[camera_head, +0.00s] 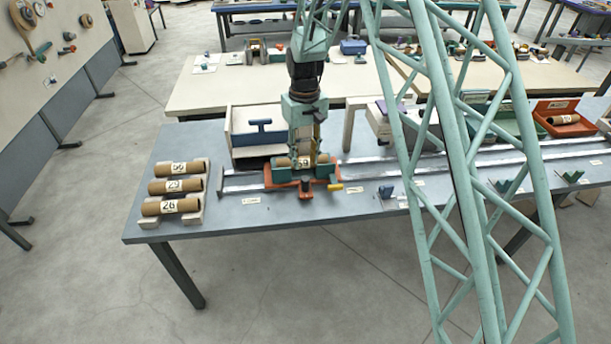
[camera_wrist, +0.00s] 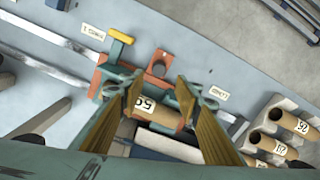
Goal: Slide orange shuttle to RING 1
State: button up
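The orange shuttle (camera_head: 334,180) sits on the rails near the left end of the table; it also shows in the wrist view (camera_wrist: 158,60). It carries a cardboard tube (camera_wrist: 160,117) with a number label, lying between teal supports. A yellow knob (camera_head: 336,187) sticks out at its right front. My gripper (camera_wrist: 158,81) is above the shuttle, its two gold fingers apart with the tube between them. I cannot tell whether they touch it. A RING 1 label (camera_wrist: 93,32) lies beyond the knob side, and a LOAD label (camera_wrist: 219,93) lies on the opposite side.
Metal rails (camera_head: 455,163) run right along the table. A rack with three numbered tubes (camera_head: 173,185) stands at the left. A white box with a blue handle (camera_head: 262,130) stands behind the shuttle. A small blue bracket (camera_head: 386,191) stands in front of the rails.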

aim_at(306, 178)
notch_tip(306, 178, up, 3)
jog(key=shift+d+f+p, duration=0.1)
jog(key=shift+d+p, duration=0.05)
jog(key=shift+p, duration=0.3)
jog(key=shift+f, duration=0.2)
jog(key=shift+f, duration=6.75)
grip_shut()
